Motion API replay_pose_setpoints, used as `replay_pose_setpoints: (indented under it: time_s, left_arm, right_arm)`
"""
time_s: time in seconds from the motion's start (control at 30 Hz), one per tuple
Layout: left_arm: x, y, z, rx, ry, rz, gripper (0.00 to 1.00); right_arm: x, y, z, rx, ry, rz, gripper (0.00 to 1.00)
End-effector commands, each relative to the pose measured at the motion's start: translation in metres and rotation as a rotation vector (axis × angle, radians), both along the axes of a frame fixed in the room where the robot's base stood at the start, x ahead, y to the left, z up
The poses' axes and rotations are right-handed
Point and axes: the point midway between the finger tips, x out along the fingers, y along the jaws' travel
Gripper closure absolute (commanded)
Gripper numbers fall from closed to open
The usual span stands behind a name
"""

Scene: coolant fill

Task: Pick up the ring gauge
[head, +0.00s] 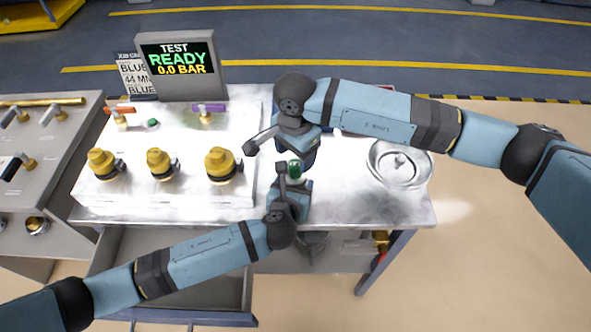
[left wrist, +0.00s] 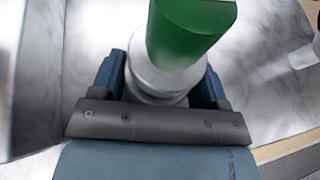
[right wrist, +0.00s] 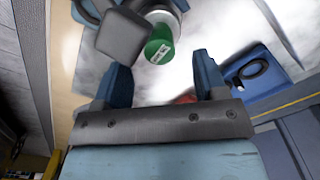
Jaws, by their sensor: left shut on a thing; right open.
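A silver round piece with a green top (head: 296,168) is between the fingers of my left gripper (left wrist: 165,80), which is shut on it. In the left wrist view the green part (left wrist: 190,30) rises above the silver body, which is upright between the fingers. Its green top (right wrist: 158,50) also shows in the right wrist view, beyond my fingers. My right gripper (right wrist: 162,72) is open and empty, close by on the far side. A dark ring (right wrist: 252,68) lies on a blue part at the right of that view. I cannot tell which one is the ring gauge.
Several yellow-capped fittings (head: 162,164) stand on the raised block at left, below the test display (head: 177,66). A round metal dish (head: 400,180) is at right on the bench (head: 350,212). An open drawer (head: 175,250) sticks out at the front.

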Motion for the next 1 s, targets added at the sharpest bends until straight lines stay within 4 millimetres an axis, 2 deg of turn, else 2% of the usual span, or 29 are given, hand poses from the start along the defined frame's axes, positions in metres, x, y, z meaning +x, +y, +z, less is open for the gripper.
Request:
replay_pose_setpoints:
  time_s: [0.2, 0.47, 0.7, 1.0]
  left_arm:
    - [0.000, 0.000, 0.001, 0.000, -0.001, 0.000, 0.59]
    - [0.000, 0.000, 0.000, 0.000, -0.001, 0.000, 0.59]
    - [0.000, 0.000, 0.000, 0.000, -0.001, 0.000, 0.59]
    - [0.000, 0.000, 0.001, 0.000, -0.001, 0.000, 0.59]
  right_arm:
    - [-0.001, -0.001, -0.034, 0.001, 0.004, -0.002, 0.34]
    - [0.000, -0.001, -0.039, 0.000, 0.000, 0.000, 0.34]
    - [0.000, -0.001, -0.039, 0.001, 0.001, 0.000, 0.87]
    - [0.000, -0.001, -0.037, 0.001, 0.000, 0.000, 0.89]
